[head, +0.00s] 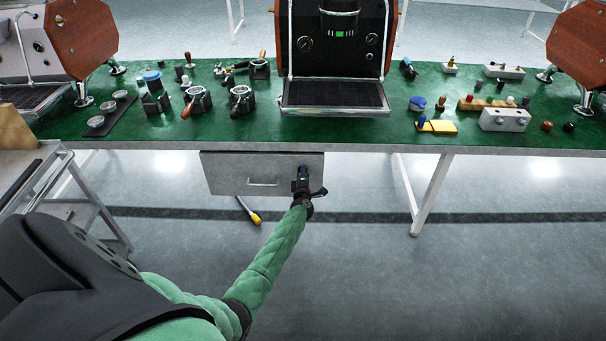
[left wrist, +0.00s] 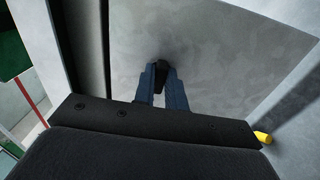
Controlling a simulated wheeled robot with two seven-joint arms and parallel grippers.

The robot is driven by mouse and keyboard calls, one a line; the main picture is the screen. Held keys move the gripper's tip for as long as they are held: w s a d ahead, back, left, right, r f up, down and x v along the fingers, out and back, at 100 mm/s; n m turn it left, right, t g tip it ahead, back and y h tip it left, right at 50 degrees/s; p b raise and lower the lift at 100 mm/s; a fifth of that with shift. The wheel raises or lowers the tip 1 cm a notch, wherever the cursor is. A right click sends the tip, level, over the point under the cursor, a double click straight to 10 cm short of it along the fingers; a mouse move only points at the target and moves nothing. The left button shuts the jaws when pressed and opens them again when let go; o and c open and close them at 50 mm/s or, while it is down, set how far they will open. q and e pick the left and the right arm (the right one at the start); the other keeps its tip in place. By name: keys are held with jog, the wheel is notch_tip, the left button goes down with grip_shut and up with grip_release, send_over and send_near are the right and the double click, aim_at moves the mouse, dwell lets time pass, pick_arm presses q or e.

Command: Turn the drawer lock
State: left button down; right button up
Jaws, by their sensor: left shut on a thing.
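The grey drawer (head: 235,170) hangs under the green-topped table, and its front looks closed. A bar handle (head: 263,184) sits at the middle of its front. My left gripper (head: 303,172) is at the right part of the drawer front, right of the handle. In the left wrist view, the blue fingers of my left gripper (left wrist: 162,82) are shut on a small black piece, the drawer lock (left wrist: 160,67), at the grey drawer face (left wrist: 215,60). The fingers hide most of the lock, so I cannot tell how far it is turned. My right gripper is not in view.
The green table (head: 345,128) holds an espresso machine (head: 335,50), several portafilters on stands and a grey block (head: 504,119). A metal cart (head: 75,205) stands at the left. The floor right of my arm is clear.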

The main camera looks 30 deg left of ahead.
pick_arm(q)
jog(key=shift+d, duration=0.1)
jog(key=c, duration=1.4)
grip_release()
jog(key=shift+c, duration=0.2)
